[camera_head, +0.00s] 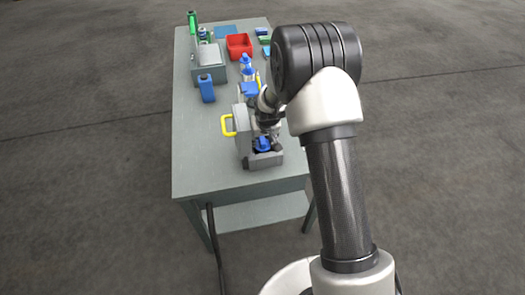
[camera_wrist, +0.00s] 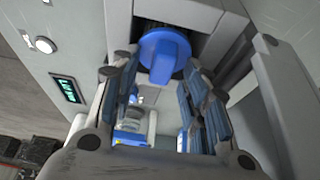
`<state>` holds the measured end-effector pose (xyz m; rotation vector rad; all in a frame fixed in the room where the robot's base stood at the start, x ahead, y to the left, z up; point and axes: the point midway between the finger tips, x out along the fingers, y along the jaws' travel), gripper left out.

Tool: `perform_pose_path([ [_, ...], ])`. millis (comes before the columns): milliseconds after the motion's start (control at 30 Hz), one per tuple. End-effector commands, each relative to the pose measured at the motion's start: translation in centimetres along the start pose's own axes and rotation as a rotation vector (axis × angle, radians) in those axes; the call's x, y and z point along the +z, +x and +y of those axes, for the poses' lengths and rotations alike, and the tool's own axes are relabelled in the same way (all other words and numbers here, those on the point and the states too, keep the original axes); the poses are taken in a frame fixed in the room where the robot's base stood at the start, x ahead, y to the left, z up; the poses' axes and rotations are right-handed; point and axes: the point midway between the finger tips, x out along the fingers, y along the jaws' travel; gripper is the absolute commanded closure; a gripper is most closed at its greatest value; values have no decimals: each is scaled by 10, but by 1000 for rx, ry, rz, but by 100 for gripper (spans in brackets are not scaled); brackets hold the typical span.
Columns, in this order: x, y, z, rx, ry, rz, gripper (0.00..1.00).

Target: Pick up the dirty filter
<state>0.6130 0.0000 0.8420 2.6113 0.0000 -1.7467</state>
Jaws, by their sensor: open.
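A blue round part with a flat grip tab (camera_wrist: 165,52) sits in an opening of a grey machine (camera_wrist: 200,14) in the wrist view; it may be the dirty filter, but I cannot tell for sure. In the head view a blue part (camera_head: 262,143) shows low in the grey machine (camera_head: 243,118) with the yellow handle. My gripper (camera_wrist: 163,82) is open in the wrist view, with one finger on each side of the blue part and no clear grip on it. Whether the pads touch it I cannot tell. In the head view my arm partly hides the machine.
The machine has a small lit display (camera_wrist: 67,89). The table's front left is clear.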

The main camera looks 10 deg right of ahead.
Motion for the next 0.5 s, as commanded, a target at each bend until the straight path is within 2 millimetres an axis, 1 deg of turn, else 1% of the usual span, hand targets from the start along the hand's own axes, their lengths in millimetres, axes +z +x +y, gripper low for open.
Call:
perform_pose_path([
  [167,-1,-1,0,0,0,1,58],
  [200,-1,-1,0,0,0,1,60],
  [500,0,-1,0,0,0,1,80],
])
